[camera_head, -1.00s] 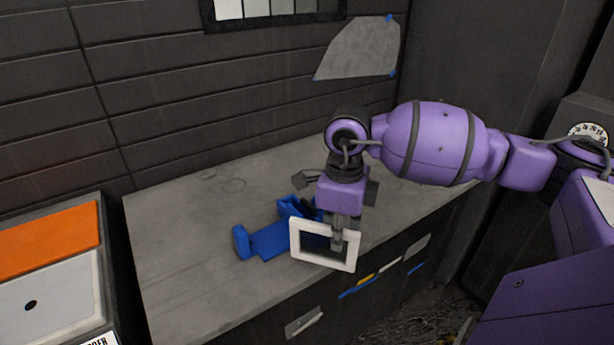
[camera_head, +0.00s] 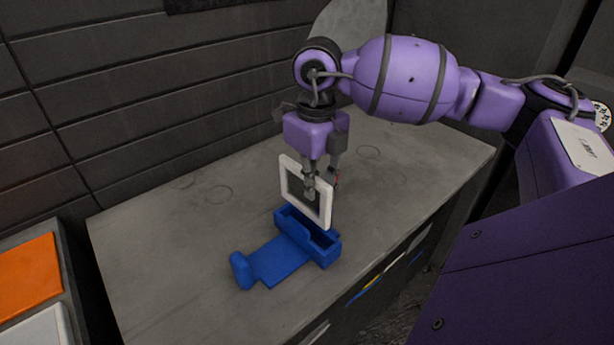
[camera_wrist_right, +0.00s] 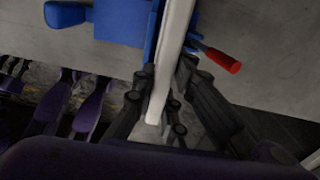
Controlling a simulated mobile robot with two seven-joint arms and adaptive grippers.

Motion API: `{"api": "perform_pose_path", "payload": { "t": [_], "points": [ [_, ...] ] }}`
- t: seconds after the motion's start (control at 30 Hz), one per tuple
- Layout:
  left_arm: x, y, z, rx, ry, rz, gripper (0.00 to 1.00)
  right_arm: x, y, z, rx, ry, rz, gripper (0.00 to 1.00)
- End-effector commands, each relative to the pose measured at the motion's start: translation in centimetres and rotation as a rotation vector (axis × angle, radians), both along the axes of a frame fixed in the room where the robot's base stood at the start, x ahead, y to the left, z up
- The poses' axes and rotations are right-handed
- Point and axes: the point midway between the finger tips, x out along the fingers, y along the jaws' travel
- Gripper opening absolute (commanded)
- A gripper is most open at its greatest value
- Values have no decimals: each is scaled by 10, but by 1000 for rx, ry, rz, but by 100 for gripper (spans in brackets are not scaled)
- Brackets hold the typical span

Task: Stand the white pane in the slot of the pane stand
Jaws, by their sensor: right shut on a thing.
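The white pane (camera_head: 286,169) is a square white frame with an open or dark middle. My right gripper (camera_head: 310,188) is shut on it and holds it upright above the stand. In the right wrist view the white pane (camera_wrist_right: 172,65) runs edge-on between the fingers of my right gripper (camera_wrist_right: 166,98). The blue pane stand (camera_head: 273,262) lies on the grey worktop, with its slotted block (camera_head: 322,243) just below the pane's lower edge. The pane appears to be above the slot; contact cannot be told. My left gripper is not in view.
The grey worktop (camera_head: 180,255) is mostly clear around the stand. A red-handled tool (camera_wrist_right: 222,60) shows beside the pane in the right wrist view. A cabinet with an orange panel (camera_head: 28,275) stands at the left. A dark wall is behind.

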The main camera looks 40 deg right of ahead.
Motion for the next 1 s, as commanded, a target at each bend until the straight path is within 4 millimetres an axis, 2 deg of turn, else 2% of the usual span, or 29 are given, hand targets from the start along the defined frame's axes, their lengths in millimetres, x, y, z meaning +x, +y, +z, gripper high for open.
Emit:
{"api": "perform_pose_path", "payload": {
  "t": [0.1,0.23,0.67,1.0],
  "points": [
    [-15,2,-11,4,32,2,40,0,0,-5,-1,1,0,0],
    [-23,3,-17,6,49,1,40,0,0,-13,-1,2,0,0],
    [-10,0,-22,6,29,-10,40,0,0,-47,0,2,0,0],
    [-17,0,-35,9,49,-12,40,0,0,-67,-1,0,0,0]
  ]
}}
